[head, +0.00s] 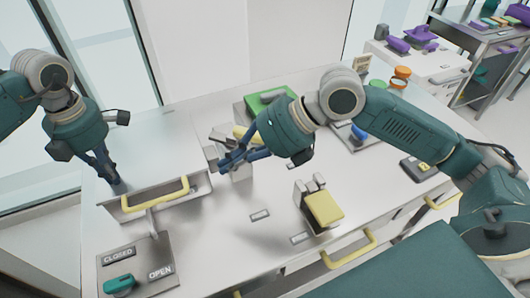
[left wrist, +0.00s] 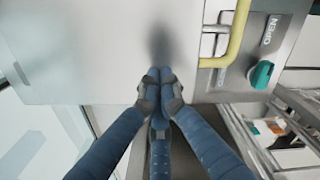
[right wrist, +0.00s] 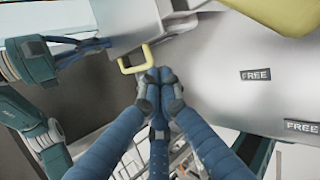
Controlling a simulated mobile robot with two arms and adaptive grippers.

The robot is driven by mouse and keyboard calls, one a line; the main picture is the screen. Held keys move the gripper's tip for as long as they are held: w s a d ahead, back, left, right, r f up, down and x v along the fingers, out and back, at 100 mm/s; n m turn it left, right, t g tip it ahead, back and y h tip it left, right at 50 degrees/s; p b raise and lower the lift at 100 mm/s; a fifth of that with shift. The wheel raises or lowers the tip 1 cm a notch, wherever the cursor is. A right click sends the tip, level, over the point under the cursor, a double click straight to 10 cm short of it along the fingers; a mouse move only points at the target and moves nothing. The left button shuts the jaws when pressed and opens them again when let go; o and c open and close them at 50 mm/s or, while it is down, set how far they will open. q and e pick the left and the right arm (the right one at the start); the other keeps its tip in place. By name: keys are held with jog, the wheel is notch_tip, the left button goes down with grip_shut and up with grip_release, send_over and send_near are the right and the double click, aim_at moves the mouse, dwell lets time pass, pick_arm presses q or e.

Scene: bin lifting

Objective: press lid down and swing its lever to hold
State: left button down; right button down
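A broad white lid (head: 150,150) with a yellow handle (head: 155,200) at its front edge lies at the left of the counter. It fills much of the left wrist view (left wrist: 90,50). In front of it is a grey plate (head: 160,255) marked CLOSED and OPEN, with a teal lever knob (head: 120,283) near OPEN; the knob also shows in the left wrist view (left wrist: 262,73). My left gripper (head: 115,182) is shut and empty, fingertips down close over the lid; contact is unclear. My right gripper (head: 228,160) is shut, with nothing visible in it, right of the lid.
A grey block with a yellow bar (head: 240,132) is partly hidden behind my right gripper. A yellow-topped block (head: 322,207) stands right of centre. A green piece (head: 268,101) is at the back. FREE labels (right wrist: 255,75) mark bare counter. Yellow drawer handles (head: 350,250) jut from the front.

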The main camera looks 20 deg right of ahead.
pick_arm(q)
jog(key=shift+s+a+f, duration=0.1)
jog(key=shift+f, duration=0.25)
pick_arm(e)
jog(key=s+d+f+m+t+y, duration=0.1)
jog(key=d+f+m+t, duration=0.35)
jog(key=m+t, duration=0.6)
jog(key=s+d+r+m+t, duration=0.1)
jog(key=s+d+r+m, duration=0.15)
jog(key=s+d, duration=0.55)
jog(key=d+x, duration=0.1)
jog(key=x, duration=0.9)
jog(key=shift+w+n, duration=0.3)
jog(key=shift+w, duration=0.25)
